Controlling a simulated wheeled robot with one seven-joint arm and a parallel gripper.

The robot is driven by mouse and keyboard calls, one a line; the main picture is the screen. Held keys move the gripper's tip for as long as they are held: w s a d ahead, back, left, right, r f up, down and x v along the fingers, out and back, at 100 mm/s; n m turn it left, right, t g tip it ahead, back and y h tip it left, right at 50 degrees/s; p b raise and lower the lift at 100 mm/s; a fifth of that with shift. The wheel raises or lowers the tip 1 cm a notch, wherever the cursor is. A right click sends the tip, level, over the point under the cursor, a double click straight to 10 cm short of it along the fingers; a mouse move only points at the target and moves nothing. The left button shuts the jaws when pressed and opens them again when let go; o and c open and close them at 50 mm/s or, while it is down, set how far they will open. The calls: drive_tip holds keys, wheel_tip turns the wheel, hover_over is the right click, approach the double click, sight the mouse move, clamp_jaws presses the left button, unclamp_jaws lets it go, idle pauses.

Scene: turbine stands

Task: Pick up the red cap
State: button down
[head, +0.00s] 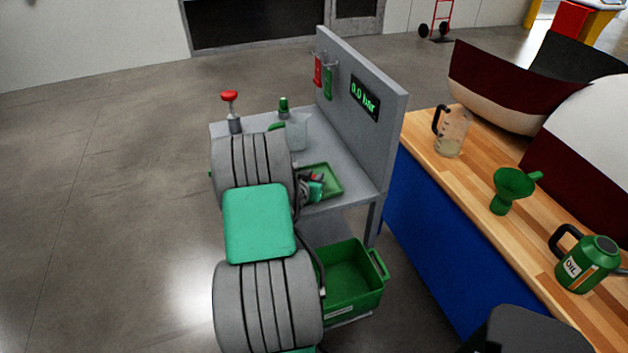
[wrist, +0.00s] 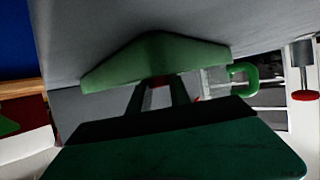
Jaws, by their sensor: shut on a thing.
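In the wrist view a small patch of dark red, the red cap (wrist: 157,82), shows between the two dark fingers of my gripper (wrist: 157,92). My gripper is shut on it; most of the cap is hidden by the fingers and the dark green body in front. The shallow green tray (wrist: 105,72) lies right beyond the fingers. In the head view my gripper (head: 313,186) is low over the green tray (head: 332,178) on the grey stand, partly hidden by my arm. I cannot tell whether the cap touches the tray.
The grey stand (head: 360,165) has an upright panel at its right side. A green bin (head: 350,290) is below. A wooden counter (head: 480,180) with a green funnel (head: 512,186) is at right.

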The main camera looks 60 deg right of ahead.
drive_tip(key=shift+r, duration=0.1)
drive_tip(key=shift+r, duration=0.25)
drive_tip(key=r, duration=0.2)
drive_tip(key=r+b, duration=0.1)
drive_tip(key=shift+w+a+r, duration=0.1)
drive_tip(key=shift+w+a, duration=0.05)
drive_tip(key=shift+a, duration=0.1)
drive_tip(key=w+a+r+b, duration=0.1)
drive_tip(key=a+r+b, duration=0.1)
drive_tip(key=a+r, duration=0.7)
drive_tip(key=a, duration=0.4)
drive_tip(key=shift+w+a, duration=0.25)
drive_tip(key=shift+w, duration=0.05)
drive_tip(key=c, duration=1.7)
unclamp_jaws()
drive_tip(key=shift+c, duration=0.2)
clamp_jaws()
